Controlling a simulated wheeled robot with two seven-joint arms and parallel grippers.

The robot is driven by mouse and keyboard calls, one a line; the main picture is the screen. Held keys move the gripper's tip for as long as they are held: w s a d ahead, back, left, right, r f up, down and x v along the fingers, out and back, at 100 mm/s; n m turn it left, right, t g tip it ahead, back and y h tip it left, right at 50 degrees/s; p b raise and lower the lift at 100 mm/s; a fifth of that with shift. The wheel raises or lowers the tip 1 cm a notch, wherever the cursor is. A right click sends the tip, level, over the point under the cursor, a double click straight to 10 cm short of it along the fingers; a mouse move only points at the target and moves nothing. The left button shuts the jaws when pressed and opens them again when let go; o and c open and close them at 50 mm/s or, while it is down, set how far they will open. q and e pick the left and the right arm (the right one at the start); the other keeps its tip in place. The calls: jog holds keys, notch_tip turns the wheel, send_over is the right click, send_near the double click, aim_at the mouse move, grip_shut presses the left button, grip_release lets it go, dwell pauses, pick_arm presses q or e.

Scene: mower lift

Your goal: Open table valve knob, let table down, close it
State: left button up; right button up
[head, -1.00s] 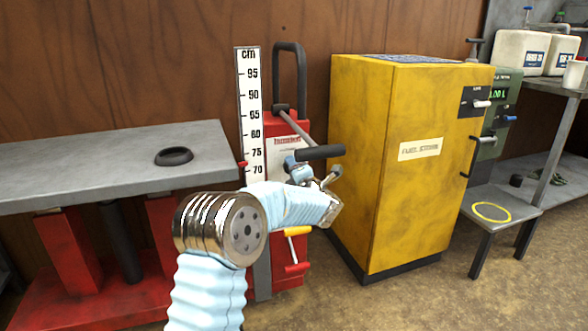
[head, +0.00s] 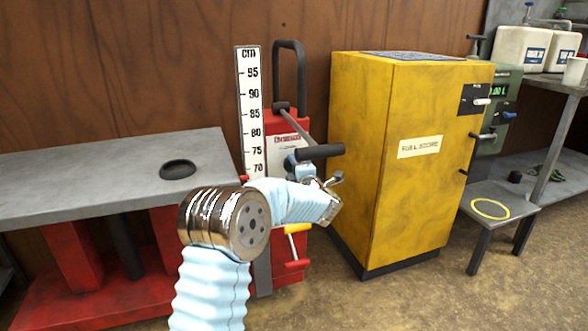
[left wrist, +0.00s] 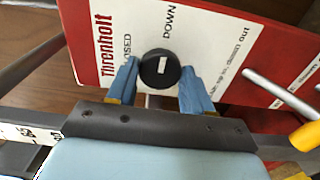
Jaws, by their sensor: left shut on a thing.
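The valve knob (left wrist: 160,68) is a round black dial with a white mark, on the white panel (left wrist: 200,25) of the red lift unit (head: 285,125). The panel reads "Threnholt", "DOWN" and a partly covered word ending in "OSED". My left gripper (left wrist: 158,82) has its blue fingers on both sides of the knob, shut on it. In the head view my left gripper (head: 308,168) is at the unit's front and the knob is hidden. The grey lift table (head: 100,175) stands left, its red pointer (head: 244,178) just below 70 on the cm scale (head: 251,110). My right gripper is not in view.
A black-gripped lever (head: 320,152) juts out close to my left gripper. A yellow handle (head: 297,228) is below it. A black dish (head: 178,169) sits on the table. A yellow fuel cabinet (head: 385,170) stands close on the right. The floor before it is clear.

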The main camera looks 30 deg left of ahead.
pick_arm(q)
jog(key=o, duration=1)
jog(key=shift+o, duration=0.2)
jog(key=v, duration=1.4)
jog(key=shift+b, duration=0.35)
jog(key=shift+a+f, duration=0.1)
jog(key=s+d+f+m+h+p, duration=0.1)
jog(key=d+f+m+h+p, duration=0.1)
jog(key=d+f+m+h, duration=0.5)
jog(key=s+f+m+g+h+p, duration=0.15)
jog(key=f+m, duration=0.25)
jog(key=f, duration=0.7)
jog(key=s+d+f+m+h+p, duration=0.1)
jog(key=d+f+m+h, duration=0.4)
jog(key=f, duration=0.4)
jog(key=s+d+f+m+g+h+p, duration=0.1)
jog(key=s+d+f+m+g, duration=0.1)
jog(key=s, duration=0.6)
jog(key=s+d+f+m+g+h+p, duration=0.1)
jog(key=s+d+f+m+g+h, duration=0.1)
jog(key=s, duration=0.7)
jog(key=s+d+f+m+g+h+p, duration=0.1)
jog(key=s+d+f+m+g, duration=0.3)
jog(key=s, duration=0.5)
notch_tip(320, 180, down, 4)
jog(key=shift+r+m+g, duration=0.15)
jog(key=shift+m+g, duration=0.5)
jog(key=shift+m, duration=0.35)
